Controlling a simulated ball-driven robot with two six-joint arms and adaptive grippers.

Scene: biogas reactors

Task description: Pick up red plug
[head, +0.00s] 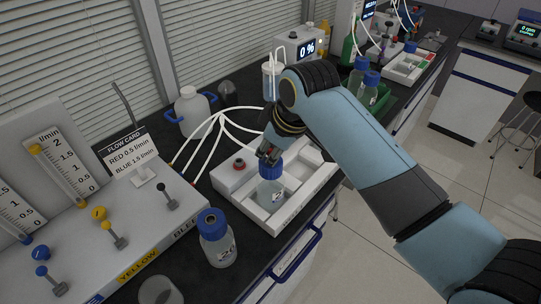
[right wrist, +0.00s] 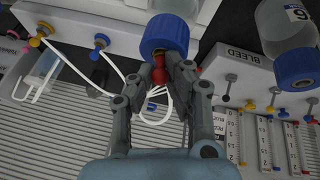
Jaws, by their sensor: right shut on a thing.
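My right gripper (head: 268,155) reaches in from the right, just behind and above a blue-capped clear bottle (head: 271,191) standing in a white tray. In the right wrist view its fingers (right wrist: 163,72) are closed around a red plug (right wrist: 160,75), partly covered by the fingers. The bottle's blue cap (right wrist: 165,35) shows close beside the fingertips; I cannot tell whether they touch. The plug is hidden in the head view. My left gripper is not in view.
The white tray (head: 285,224) has a dark red knob (head: 239,165) on its unit. White tubes (head: 218,130) run behind it. Another blue-capped bottle (head: 216,245) stands in front left. A flow panel (head: 150,215) with valves is at left. A green crate (head: 378,98) holds bottles farther back.

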